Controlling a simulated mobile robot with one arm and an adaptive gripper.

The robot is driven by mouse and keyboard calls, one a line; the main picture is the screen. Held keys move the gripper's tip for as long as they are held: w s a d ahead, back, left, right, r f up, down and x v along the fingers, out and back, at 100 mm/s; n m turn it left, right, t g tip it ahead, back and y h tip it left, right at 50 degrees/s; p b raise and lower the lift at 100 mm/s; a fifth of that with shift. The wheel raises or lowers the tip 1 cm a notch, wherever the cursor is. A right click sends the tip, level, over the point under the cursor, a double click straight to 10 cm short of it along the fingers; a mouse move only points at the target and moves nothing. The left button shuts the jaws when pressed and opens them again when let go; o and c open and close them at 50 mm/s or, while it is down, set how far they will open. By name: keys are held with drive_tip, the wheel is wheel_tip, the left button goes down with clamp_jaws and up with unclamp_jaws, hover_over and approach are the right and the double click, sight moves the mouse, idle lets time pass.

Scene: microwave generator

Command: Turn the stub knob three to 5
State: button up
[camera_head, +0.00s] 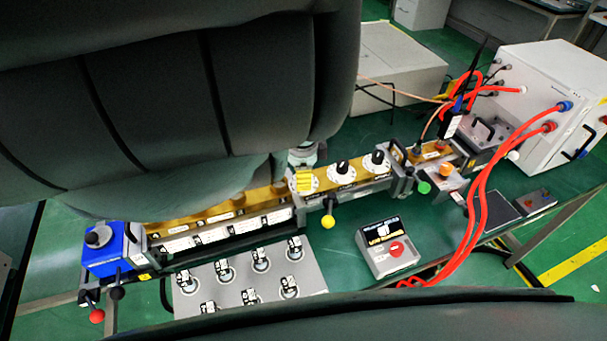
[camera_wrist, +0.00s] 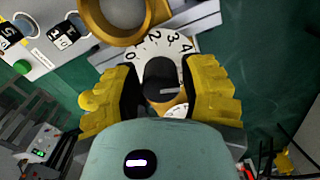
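In the head view, several stub knobs with white dials sit along the gold bar. My gripper (camera_head: 304,183) is at the leftmost of the dials that show clearly, its yellow fingers covering most of it. In the wrist view, the black stub knob (camera_wrist: 158,75) stands between the two fingers of my gripper (camera_wrist: 160,88). A short white line on it points right. Its white dial (camera_wrist: 152,47) shows 0 to 4 along the top; the right finger hides the part beyond. The fingers lie close on both sides of the knob; contact cannot be made out.
Two more dialled knobs (camera_head: 341,170) (camera_head: 376,160) stand to the right. A yellow ball handle (camera_head: 328,222) sticks out in front. A grey panel (camera_head: 262,280) with several switches and a box with a red button (camera_head: 396,249) lie nearer. Red cables (camera_head: 484,200) hang at right.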

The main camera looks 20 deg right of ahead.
drive_tip(key=o, duration=0.4)
drive_tip(key=shift+d+r, duration=0.1)
drive_tip(key=shift+d+r, duration=0.1)
drive_tip(key=shift+r, duration=5.8)
